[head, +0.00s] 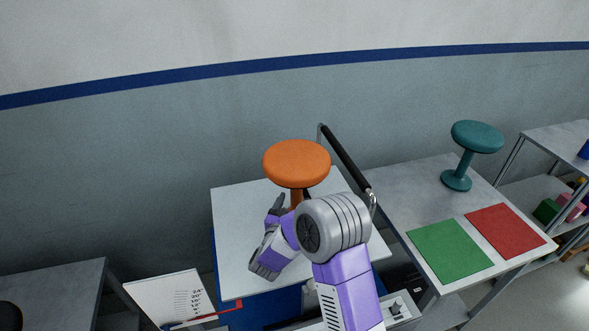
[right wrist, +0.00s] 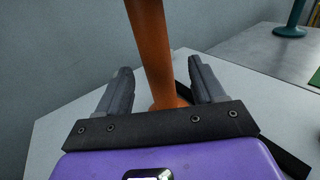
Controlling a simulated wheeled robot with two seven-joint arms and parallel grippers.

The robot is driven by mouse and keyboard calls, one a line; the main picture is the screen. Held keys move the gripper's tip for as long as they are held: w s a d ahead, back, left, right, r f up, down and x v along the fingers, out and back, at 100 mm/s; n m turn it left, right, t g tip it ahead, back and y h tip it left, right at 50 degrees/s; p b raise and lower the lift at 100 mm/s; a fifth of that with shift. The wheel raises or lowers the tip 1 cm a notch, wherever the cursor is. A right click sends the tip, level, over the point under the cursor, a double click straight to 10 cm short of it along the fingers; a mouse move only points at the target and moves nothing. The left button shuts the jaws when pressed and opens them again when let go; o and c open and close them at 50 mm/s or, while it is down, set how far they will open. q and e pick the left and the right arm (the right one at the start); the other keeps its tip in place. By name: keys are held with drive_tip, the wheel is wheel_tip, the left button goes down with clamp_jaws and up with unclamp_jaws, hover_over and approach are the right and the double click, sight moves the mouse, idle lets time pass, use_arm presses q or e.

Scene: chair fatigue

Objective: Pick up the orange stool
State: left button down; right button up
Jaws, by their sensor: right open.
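The orange stool (head: 297,163) stands upright on a white-topped platform (head: 235,231). Its round seat and part of its stem show in the head view; its base is hidden behind my right arm. In the right wrist view the orange stem (right wrist: 151,52) rises between and beyond the fingers of my right gripper (right wrist: 160,85). The gripper is open, with the stem apart from both fingers as far as I can see. In the head view my right gripper (head: 279,205) is at the stem's left, partly hidden by my wrist. My left gripper is not in view.
A teal stool (head: 476,137) stands on the grey table (head: 420,187) to the right, behind a green mat (head: 449,250) and a red mat (head: 505,231). A black-gripped handle bar (head: 345,160) rises at the platform's right. A wall runs behind.

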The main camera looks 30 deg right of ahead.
sight(294, 196)
drive_tip(key=x, duration=0.5)
drive_tip(key=shift+w+a+f, duration=0.1)
drive_tip(key=shift+a+f, duration=0.05)
clamp_jaws()
drive_tip(key=shift+w+r, duration=0.1)
drive_tip(key=shift+r, duration=0.15)
